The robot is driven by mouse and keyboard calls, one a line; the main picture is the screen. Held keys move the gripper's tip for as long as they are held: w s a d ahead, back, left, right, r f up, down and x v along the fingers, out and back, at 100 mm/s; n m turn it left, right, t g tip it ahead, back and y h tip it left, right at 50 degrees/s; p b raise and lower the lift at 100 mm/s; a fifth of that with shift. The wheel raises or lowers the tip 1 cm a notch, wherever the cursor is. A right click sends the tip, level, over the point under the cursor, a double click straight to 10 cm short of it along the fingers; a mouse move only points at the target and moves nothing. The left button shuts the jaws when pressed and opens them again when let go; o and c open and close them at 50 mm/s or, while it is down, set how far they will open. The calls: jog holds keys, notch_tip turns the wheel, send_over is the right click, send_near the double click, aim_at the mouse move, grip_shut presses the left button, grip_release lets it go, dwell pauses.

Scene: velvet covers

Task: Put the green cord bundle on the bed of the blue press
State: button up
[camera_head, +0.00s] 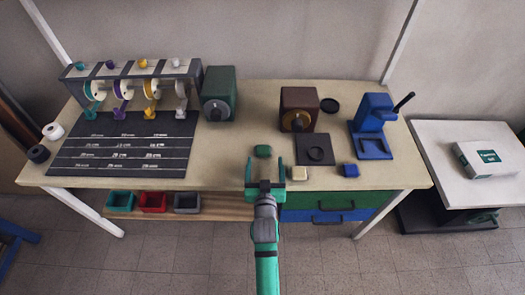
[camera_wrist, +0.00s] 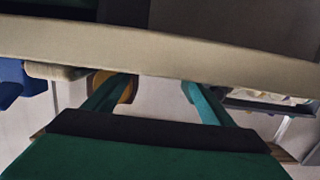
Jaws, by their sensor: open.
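The green cord bundle (camera_head: 263,151) lies on the workbench near its front edge, left of the cream block. The blue press (camera_head: 372,125) stands at the right end of the bench. Its flat blue bed (camera_head: 373,149) looks bare, and a dark lever rises at its right. My gripper (camera_head: 266,163) is open and empty at the bench's front edge, with its fingers pointing toward the green bundle just beyond them. In the wrist view, the open fingers (camera_wrist: 157,86) show against a pale band that looks like the bench edge. The green bundle cannot be made out there.
A cream block (camera_head: 299,173) and a blue block (camera_head: 350,170) lie near the front edge. A dark square plate (camera_head: 315,149) lies before the brown box (camera_head: 299,108). A green box (camera_head: 219,93), spool rack (camera_head: 130,83) and dark mat (camera_head: 120,146) fill the left.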

aim_at(263, 148)
jog(key=shift+w+a+f, duration=0.1)
jog(key=shift+w+a, duration=0.1)
jog(key=shift+w, duration=1.15)
jog(key=shift+w+a, duration=0.15)
jog(key=shift+w, duration=1.15)
jog(key=c, duration=1.2)
jog(key=shift+c, duration=0.2)
